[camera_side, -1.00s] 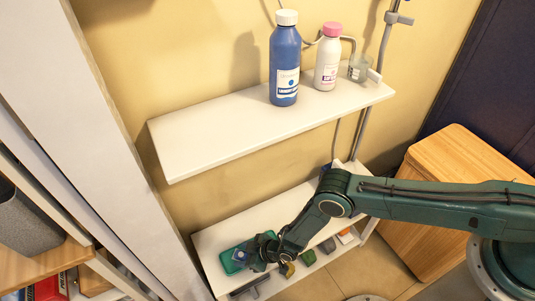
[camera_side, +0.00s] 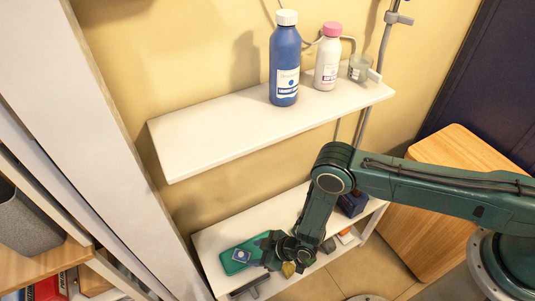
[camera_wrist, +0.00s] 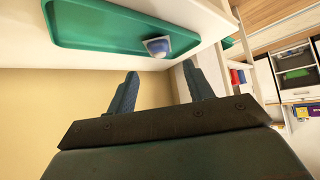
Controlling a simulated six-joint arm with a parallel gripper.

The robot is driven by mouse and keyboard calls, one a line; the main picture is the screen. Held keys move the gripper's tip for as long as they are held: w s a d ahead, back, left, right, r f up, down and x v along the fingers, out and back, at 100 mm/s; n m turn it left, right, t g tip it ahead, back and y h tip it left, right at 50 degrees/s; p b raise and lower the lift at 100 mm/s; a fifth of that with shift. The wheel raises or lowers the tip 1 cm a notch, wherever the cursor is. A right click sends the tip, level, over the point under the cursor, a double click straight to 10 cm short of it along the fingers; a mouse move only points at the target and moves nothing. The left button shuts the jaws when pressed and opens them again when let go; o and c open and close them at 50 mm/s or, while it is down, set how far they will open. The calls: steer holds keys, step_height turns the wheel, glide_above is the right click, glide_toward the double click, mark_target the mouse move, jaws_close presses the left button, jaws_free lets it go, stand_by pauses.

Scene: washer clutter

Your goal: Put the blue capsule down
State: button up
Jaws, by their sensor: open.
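The blue capsule (camera_side: 242,256), blue and white, lies on the green tray (camera_side: 228,262) on the lower shelf. In the wrist view, the capsule (camera_wrist: 158,46) is near the edge of the tray (camera_wrist: 95,28). My gripper (camera_side: 268,258) is just right of the capsule in the side view. In the wrist view, my gripper (camera_wrist: 160,73) has its two fingers apart with nothing between them. The fingertips are apart from the capsule. My arm hides part of the lower shelf in the side view.
The lower white shelf (camera_side: 215,237) also holds small items right of my gripper and a dark blue box (camera_side: 352,203). The upper shelf (camera_side: 195,135) holds a blue bottle (camera_side: 285,65), a white bottle (camera_side: 327,62) and a glass (camera_side: 359,68). A wooden cabinet (camera_side: 440,190) stands at right.

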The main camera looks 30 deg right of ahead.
steer(key=shift+v, duration=2.75)
steer(key=shift+w, duration=0.1)
